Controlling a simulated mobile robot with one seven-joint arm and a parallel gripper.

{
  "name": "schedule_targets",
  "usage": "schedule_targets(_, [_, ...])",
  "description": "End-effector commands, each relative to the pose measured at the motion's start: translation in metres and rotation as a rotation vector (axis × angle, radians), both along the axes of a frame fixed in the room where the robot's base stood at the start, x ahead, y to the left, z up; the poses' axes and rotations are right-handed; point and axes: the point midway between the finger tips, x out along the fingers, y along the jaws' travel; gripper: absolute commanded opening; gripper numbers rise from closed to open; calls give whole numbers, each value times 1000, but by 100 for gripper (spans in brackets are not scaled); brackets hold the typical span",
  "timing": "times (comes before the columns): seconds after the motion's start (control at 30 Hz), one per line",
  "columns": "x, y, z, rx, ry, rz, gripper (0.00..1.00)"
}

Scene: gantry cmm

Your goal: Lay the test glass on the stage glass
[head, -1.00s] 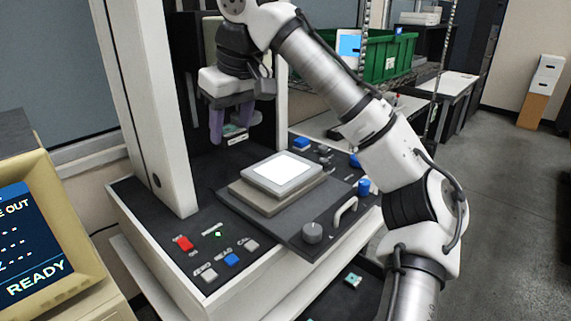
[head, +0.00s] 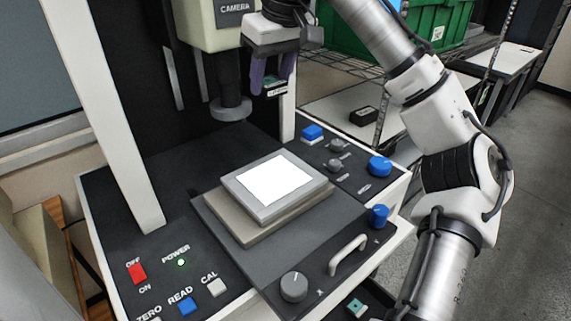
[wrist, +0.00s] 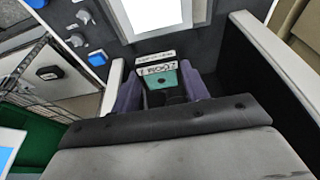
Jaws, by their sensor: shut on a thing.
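The stage glass (head: 272,181) is a bright lit white square in a grey frame, on a stepped stage in the middle of the head view. It also shows at the top of the wrist view (wrist: 160,14). My gripper (head: 272,78), with purple fingers, is above and behind the stage, right of the camera column. It is shut on the test glass (head: 275,90), a small teal piece with a lettered white label. In the wrist view the test glass (wrist: 160,78) sits between the two fingers (wrist: 161,90), apart from the stage glass. Its lower part is hidden.
A camera tube (head: 231,108) hangs behind the stage, left of my gripper. Blue and grey knobs (head: 380,166) stand right of the stage, and a handle (head: 348,254) in front. A green crate (head: 430,25) is on the rack behind. Another teal piece (head: 357,308) lies low in front.

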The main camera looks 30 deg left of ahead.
Motion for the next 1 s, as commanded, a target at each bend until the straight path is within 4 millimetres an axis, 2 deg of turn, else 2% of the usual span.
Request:
schedule_targets(0.17, [0,0,-11,-1,-1,0,21])
schedule_targets(0.6, [-1,-1,-122,-1,3,0,21])
schedule_targets(0.7, [-1,-1,-142,-1,2,-1,21])
schedule_targets(1.0, [-1,-1,-173,-1,1,0,21])
